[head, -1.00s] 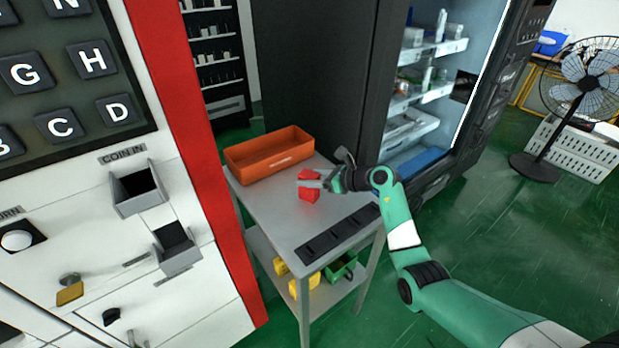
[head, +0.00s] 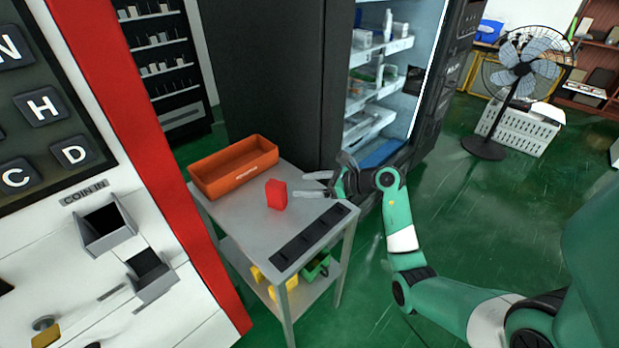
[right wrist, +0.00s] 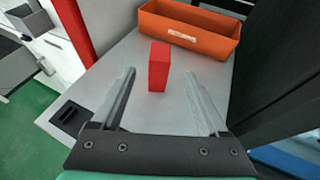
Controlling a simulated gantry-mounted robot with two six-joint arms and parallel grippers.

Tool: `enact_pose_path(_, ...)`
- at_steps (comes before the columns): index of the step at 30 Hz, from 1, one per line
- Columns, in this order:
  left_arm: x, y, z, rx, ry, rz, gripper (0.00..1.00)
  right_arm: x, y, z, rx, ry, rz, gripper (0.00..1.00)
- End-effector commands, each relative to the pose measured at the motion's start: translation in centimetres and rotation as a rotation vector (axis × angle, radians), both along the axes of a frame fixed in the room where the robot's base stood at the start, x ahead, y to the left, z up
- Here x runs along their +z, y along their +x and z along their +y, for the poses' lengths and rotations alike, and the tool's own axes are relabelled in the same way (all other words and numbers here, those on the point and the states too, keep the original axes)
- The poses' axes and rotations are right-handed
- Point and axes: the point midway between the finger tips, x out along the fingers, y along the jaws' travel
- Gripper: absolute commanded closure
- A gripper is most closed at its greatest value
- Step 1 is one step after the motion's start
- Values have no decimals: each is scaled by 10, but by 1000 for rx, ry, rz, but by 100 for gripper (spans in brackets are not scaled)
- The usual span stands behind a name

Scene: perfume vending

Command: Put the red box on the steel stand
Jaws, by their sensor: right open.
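The red box (head: 277,194) stands upright on the top of the grey steel stand (head: 240,228), near the middle. It also shows in the right wrist view (right wrist: 158,67), beyond my fingertips and between their lines. My right gripper (head: 309,184) is open and empty, just right of the box and apart from it; its two fingers show in the right wrist view (right wrist: 160,88). My left gripper is in neither view.
An orange tray (head: 235,167) sits at the back of the stand. A dark slotted strip (head: 310,238) lies along its front right edge. Yellow items and a green bin (head: 317,266) are on the lower shelf. A black vending machine (head: 270,80) stands behind, and a white coin machine (head: 150,300) at the left.

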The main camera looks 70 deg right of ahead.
Motion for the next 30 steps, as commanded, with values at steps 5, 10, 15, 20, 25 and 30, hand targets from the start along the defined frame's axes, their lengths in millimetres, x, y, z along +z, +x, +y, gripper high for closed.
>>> enact_pose_path(5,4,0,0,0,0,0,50,4,-10,1,0,0,0,23)
enact_pose_path(10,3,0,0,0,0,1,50,3,-10,1,1,0,0,23)
enact_pose_path(15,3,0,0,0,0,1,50,13,-3,5,10,-2,-33,23)
enact_pose_path(20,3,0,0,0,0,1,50,97,39,44,90,17,-318,23)
enact_pose_path(25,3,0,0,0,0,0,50,266,53,139,305,261,-883,23)
enact_pose_path(30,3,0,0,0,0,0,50,422,-27,212,679,1073,-1399,23)
